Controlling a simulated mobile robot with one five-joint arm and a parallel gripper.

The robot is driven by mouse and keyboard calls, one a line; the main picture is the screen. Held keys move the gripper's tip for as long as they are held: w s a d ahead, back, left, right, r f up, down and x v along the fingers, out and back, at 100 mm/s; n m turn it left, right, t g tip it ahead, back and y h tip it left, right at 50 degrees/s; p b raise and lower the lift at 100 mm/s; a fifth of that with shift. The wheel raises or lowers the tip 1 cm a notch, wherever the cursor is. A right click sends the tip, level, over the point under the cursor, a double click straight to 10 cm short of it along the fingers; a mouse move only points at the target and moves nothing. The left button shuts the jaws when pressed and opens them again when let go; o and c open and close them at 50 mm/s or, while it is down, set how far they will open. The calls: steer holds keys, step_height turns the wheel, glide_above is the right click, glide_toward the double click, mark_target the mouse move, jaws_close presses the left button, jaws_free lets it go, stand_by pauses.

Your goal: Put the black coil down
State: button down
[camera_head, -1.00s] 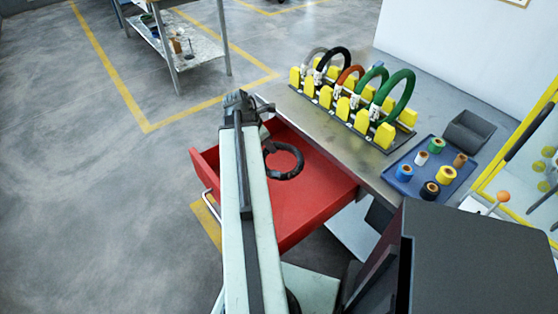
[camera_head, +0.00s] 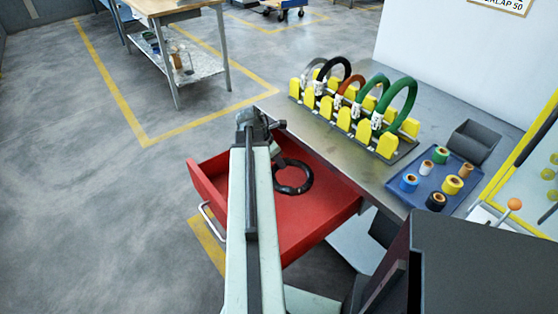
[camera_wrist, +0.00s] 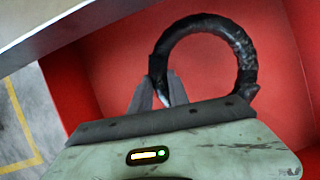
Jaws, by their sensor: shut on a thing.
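The black coil (camera_head: 307,180) is a dark wrapped ring in or just above the open red drawer (camera_head: 300,225). In the wrist view the coil (camera_wrist: 247,60) stands out against the red drawer floor (camera_wrist: 195,75). My gripper (camera_wrist: 158,92) is shut on the coil's left end. In the head view my gripper (camera_head: 277,158) is partly hidden behind my own arm, over the drawer's back part. I cannot tell whether the coil touches the drawer floor. The drawer appears otherwise empty where it shows.
The metal workbench (camera_head: 320,145) above the drawer carries a rack (camera_head: 350,125) of several coloured coils with yellow blocks. A blue tray (camera_head: 420,190) of tape rolls and a grey bin (camera_head: 470,140) stand to the right. The drawer's right part is free.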

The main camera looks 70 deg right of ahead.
steer(key=shift+f+b, duration=0.4)
steer(key=shift+f, duration=0.1)
steer(key=c, duration=1.3)
jaws_free()
steer(key=shift+o, duration=0.2)
steer(key=shift+r, duration=0.15)
steer(key=shift+r+p, duration=0.25)
steer(key=shift+p, duration=0.2)
steer(key=p+v, duration=1.1)
steer(key=v, duration=0.1)
steer(key=shift+r, duration=0.25)
